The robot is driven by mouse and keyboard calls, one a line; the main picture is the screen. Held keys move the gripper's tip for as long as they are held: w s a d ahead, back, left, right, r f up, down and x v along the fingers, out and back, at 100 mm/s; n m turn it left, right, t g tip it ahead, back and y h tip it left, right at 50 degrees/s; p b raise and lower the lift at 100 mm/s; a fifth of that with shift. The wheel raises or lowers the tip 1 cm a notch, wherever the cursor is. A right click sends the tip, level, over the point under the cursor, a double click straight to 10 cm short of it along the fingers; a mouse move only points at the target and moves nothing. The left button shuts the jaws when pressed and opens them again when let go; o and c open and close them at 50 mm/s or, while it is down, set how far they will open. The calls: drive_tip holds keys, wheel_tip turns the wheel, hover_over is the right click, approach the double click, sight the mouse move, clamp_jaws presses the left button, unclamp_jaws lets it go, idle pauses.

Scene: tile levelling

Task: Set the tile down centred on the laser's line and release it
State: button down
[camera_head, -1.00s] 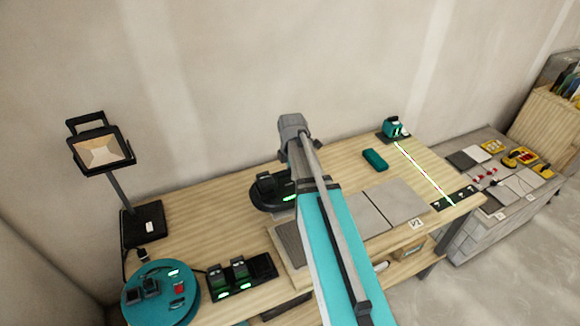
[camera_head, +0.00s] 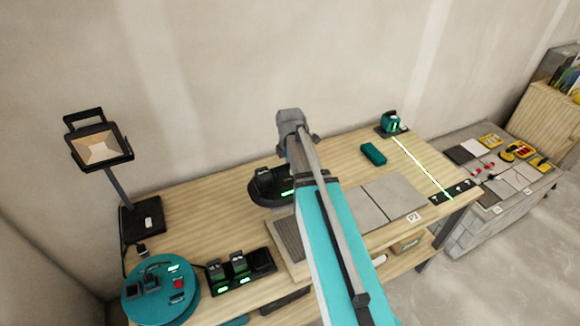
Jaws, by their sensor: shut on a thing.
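The laser (camera_head: 390,123) is a small teal and black unit at the back right of the wooden bench. Its bright green line (camera_head: 421,166) runs from it to the front edge, ending near a black strip with white marks (camera_head: 452,192). No tile shows on the line. Two light grey tiles (camera_head: 393,197) lie side by side left of the line, with a darker ribbed piece (camera_head: 287,238) further left. My arm crosses the middle of the view. My gripper and anything in it are not visible, so I cannot see a held tile.
A teal box (camera_head: 373,154) lies left of the line. A black device (camera_head: 268,185) is partly behind my arm. A work lamp (camera_head: 101,147), chargers (camera_head: 240,272) and a round teal case (camera_head: 160,290) stand at left. A stone bench (camera_head: 484,222) at right holds tiles and tools.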

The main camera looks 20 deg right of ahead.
drive_tip(key=shift+r+p, duration=3.3)
drive_tip(key=shift+r, duration=0.1)
drive_tip(key=shift+f, duration=0.1)
wheel_tip(320, 180, down, 7)
drive_tip(key=b, duration=0.7)
drive_tip(key=shift+s, duration=0.15)
